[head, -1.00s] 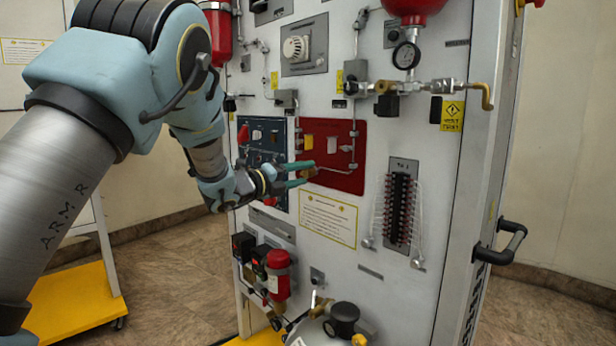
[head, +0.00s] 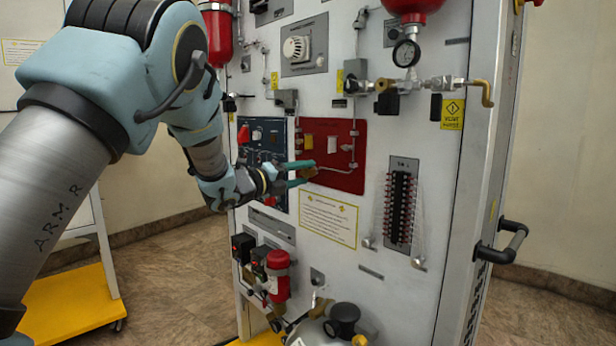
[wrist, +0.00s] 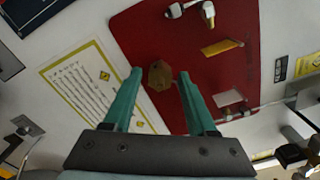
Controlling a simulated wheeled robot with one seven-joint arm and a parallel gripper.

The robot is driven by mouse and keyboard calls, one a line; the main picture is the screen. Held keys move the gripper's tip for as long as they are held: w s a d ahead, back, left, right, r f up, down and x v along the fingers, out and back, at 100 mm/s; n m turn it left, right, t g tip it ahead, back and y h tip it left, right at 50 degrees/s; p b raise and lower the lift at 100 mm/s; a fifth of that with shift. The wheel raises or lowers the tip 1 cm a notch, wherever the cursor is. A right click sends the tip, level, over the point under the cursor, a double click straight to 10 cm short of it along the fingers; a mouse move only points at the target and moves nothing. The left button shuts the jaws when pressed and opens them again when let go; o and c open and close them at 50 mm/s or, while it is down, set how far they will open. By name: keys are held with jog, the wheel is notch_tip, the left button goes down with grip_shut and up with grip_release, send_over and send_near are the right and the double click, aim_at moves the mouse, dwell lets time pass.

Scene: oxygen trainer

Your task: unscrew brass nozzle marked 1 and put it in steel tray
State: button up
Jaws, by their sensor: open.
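The brass nozzle (wrist: 160,76) shows in the wrist view as a small hexagonal brass piece in front of the red plate (wrist: 235,62). My gripper (wrist: 160,76) is open, with one green finger on each side of the nozzle and visible gaps to both. The fingers look a little short of it or level with it; I cannot tell the depth. In the head view, my gripper (head: 308,173) is at the lower left of the red plate and largely hides the nozzle. No number can be read on the nozzle. The steel tray cannot be made out.
A yellow-bordered notice (head: 328,218) is just below my gripper. A dark blue switch panel (head: 262,135) is to the left, and a pipe (head: 352,145) crosses the red plate. Valves and a gauge (head: 406,54) project at upper right. A black handle (head: 500,242) sticks out on the right.

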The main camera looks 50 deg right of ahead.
jog(key=shift+b, duration=0.45)
jog(key=shift+c, duration=0.2)
grip_shut()
jog(key=shift+r+n+p, duration=0.1)
jog(key=shift+n+p, duration=0.4)
jog(key=shift+n, duration=1.2)
jog(key=shift+n+p, duration=0.7)
jog(key=shift+n, duration=1.1)
